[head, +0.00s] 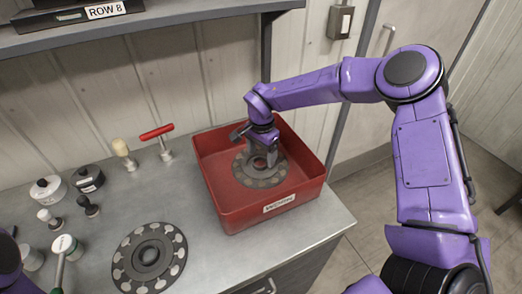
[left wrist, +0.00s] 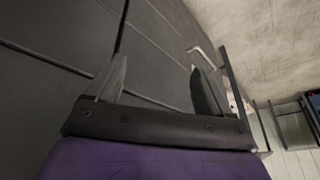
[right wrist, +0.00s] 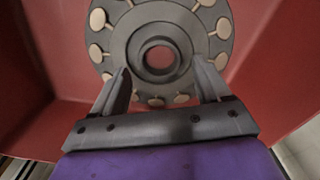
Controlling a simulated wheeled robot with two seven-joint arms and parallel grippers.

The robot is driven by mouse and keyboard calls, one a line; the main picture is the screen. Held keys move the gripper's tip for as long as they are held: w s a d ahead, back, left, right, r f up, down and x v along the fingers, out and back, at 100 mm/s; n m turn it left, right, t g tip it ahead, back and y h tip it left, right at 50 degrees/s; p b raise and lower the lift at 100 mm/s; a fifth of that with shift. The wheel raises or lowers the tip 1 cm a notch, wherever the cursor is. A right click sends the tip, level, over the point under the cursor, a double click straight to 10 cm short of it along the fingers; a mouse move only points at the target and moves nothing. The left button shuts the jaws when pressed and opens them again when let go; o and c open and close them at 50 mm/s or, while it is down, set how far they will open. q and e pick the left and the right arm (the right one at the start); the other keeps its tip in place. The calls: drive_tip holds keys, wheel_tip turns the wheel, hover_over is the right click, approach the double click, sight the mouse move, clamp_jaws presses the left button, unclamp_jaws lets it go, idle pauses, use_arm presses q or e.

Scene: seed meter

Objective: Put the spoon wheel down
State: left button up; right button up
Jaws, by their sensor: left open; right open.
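The spoon wheel (head: 262,180), a dark grey disc with pale round spoons around its rim and a hole in the middle, lies in the red bin (head: 231,213). It also shows in the right wrist view (right wrist: 190,28), where the bin's red floor shows through its hole. My right gripper (right wrist: 160,78) is open just above the wheel, its fingertips near the hub; I cannot tell whether they touch it. In the head view the right gripper (head: 262,158) partly hides the wheel. My left gripper (left wrist: 155,80) is open and empty, facing dark panels away from the bench top.
A round dark plate with pale spots (head: 149,258) lies on the steel bench (head: 190,205). A red-handled tool (head: 157,133), a wooden-knobbed tool (head: 121,148), a white pot (head: 47,188) and a black pot (head: 89,177) stand left of the bin. Its walls surround my right gripper.

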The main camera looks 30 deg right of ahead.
wheel_tip(320, 180, up, 13)
drive_tip(key=b, duration=0.1)
drive_tip(key=shift+r, duration=0.15)
idle(1.4)
